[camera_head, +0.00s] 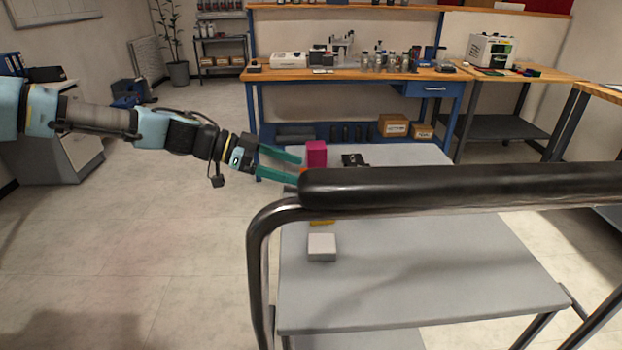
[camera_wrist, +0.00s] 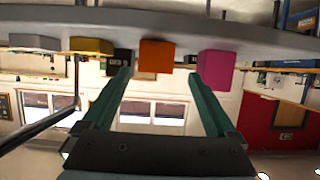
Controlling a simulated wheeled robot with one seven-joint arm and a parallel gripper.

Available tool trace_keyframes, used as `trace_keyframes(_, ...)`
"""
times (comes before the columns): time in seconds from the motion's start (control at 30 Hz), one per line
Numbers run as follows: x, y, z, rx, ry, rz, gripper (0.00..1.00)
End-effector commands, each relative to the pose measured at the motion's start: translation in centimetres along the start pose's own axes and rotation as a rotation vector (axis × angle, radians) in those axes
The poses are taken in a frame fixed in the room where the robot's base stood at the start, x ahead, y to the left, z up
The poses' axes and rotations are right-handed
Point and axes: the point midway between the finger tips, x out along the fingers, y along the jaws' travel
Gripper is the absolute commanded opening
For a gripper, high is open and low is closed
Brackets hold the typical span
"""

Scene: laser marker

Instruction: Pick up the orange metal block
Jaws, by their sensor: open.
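The orange metal block (camera_wrist: 157,56) sits on the grey cart top in the wrist view, which is upside down. There it appears between and just beyond my fingertips. In the head view only a small orange sliver (camera_head: 304,171) shows, the rest hidden by the black handle bar. My gripper (camera_head: 299,168) is open and empty, reaching in from the left with its green fingers pointing at the cart. Its two fingers also show in the wrist view (camera_wrist: 158,74), spread apart. Whether a fingertip touches the block cannot be told.
A magenta block (camera_head: 316,154), a black part (camera_head: 354,160), a mostly hidden yellow block (camera_head: 322,222) and a whitish block (camera_head: 321,247) share the grey cart top (camera_head: 430,280). The thick black handle bar (camera_head: 450,187) crosses above it. A blue workbench (camera_head: 360,76) stands behind. Floor at left is clear.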

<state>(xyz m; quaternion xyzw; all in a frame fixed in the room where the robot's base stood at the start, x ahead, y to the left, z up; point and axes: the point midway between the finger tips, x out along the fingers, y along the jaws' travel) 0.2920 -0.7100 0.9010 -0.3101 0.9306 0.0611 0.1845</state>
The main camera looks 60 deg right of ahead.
Motion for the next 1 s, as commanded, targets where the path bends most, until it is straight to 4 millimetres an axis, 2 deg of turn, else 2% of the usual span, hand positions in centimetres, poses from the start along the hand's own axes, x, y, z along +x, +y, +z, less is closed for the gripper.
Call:
trace_keyframes(0.33,4.5,0.7,0.1,-0.001,-0.001,0.003,0.93)
trace_keyframes(0.67,5.0,0.6,0.3,-0.001,-0.001,0.000,0.91)
trace_keyframes(1.0,5.0,0.6,0.3,-0.001,-0.001,0.000,0.53)
